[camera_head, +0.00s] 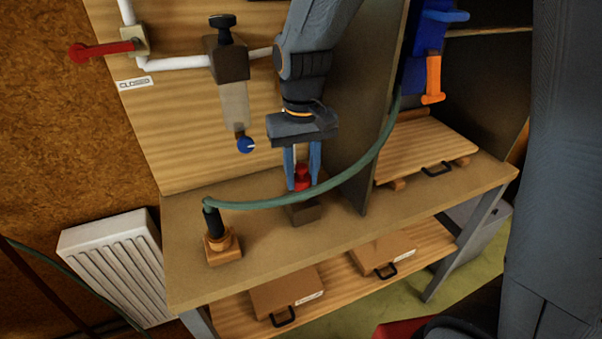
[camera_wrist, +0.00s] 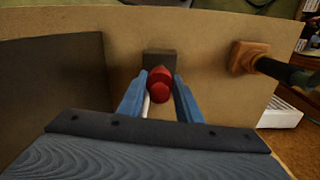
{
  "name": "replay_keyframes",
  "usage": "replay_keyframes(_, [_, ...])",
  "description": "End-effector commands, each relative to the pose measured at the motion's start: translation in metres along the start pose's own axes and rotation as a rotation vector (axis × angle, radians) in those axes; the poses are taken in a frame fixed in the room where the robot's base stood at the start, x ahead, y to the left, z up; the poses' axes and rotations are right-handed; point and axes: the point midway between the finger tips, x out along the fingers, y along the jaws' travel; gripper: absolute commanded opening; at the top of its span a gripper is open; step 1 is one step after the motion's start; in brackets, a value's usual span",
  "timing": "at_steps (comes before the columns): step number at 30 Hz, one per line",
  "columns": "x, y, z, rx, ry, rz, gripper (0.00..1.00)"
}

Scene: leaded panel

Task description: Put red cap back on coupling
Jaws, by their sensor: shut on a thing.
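The red cap (camera_head: 302,178) is between the blue fingers of my gripper (camera_head: 302,182), low over the bench. It also shows in the wrist view (camera_wrist: 160,80), with my gripper (camera_wrist: 160,98) shut on it. A small dark block (camera_head: 304,213) stands on the bench directly under the cap, and it shows behind the cap in the wrist view (camera_wrist: 157,58). I cannot tell whether the cap touches the block. The coupling (camera_head: 213,222) is a black hose end upright on a wooden block (camera_head: 224,248) at the left front of the bench; it lies tilted across the wrist view (camera_wrist: 285,72).
A green hose (camera_head: 290,200) arcs from the coupling, passing in front of the dark block, up to the blue unit (camera_head: 424,50) at the right. A dark upright divider (camera_head: 355,120) stands close right of my gripper. The bench (camera_head: 185,290) is clear between the blocks.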

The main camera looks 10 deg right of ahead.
Motion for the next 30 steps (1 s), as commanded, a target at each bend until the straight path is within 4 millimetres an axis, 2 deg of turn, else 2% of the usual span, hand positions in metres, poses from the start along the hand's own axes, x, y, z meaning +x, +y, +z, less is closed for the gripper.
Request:
replay_keyframes(17, [0.0, 0.0, 0.0, 0.0, 0.0, 0.0, 0.11])
replay_keyframes(30, [0.01, 0.0, 0.0, 0.0, -0.001, 0.0, 0.11])
